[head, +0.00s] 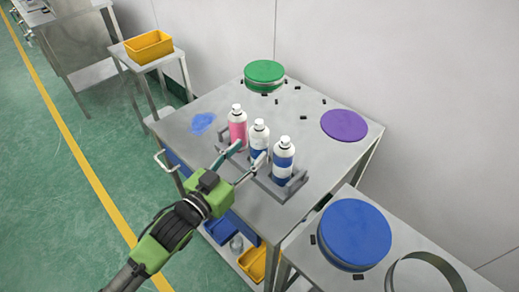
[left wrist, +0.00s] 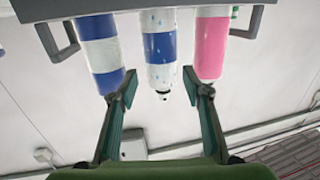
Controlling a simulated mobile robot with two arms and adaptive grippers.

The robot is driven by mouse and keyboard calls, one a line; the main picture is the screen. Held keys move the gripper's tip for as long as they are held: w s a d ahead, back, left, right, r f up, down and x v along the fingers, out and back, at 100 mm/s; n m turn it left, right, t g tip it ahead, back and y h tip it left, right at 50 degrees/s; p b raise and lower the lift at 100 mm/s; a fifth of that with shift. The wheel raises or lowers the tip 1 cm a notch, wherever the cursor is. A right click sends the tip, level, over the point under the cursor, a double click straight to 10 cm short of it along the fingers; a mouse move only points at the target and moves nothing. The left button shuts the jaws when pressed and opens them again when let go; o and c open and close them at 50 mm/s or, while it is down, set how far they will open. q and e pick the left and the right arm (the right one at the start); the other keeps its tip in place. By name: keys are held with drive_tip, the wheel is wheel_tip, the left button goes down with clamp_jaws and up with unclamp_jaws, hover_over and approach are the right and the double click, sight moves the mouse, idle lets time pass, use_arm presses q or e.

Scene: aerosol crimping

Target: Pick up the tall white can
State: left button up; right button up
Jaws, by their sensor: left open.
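Three upright spray cans with white caps stand in a grey rack (head: 275,190) on the metal table. The middle can (head: 259,132) is white with blue bands, and it also shows upside down in the left wrist view (left wrist: 160,45). A pink and white can (head: 237,130) stands to its left and another white and blue can (head: 283,163) to its right. My left gripper (head: 249,156) is open and empty at the near side of the middle can. In the left wrist view its fingertips (left wrist: 161,84) lie to either side of the middle can's line. Contact cannot be told.
A green round lid (head: 264,74), a purple disc (head: 344,125) and several small black pieces lie on the table. A blue drum (head: 354,235) and a metal ring (head: 425,262) are on the near right table. A yellow bin (head: 149,46) sits on a side stand.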

sight(254, 145)
use_arm(q)
drive_tip(key=shift+p+x, duration=0.7)
drive_tip(key=shift+x, duration=2.65)
drive_tip(key=shift+a+r, duration=0.1)
drive_tip(key=shift+a, duration=0.1)
drive_tip(key=c, duration=1.1)
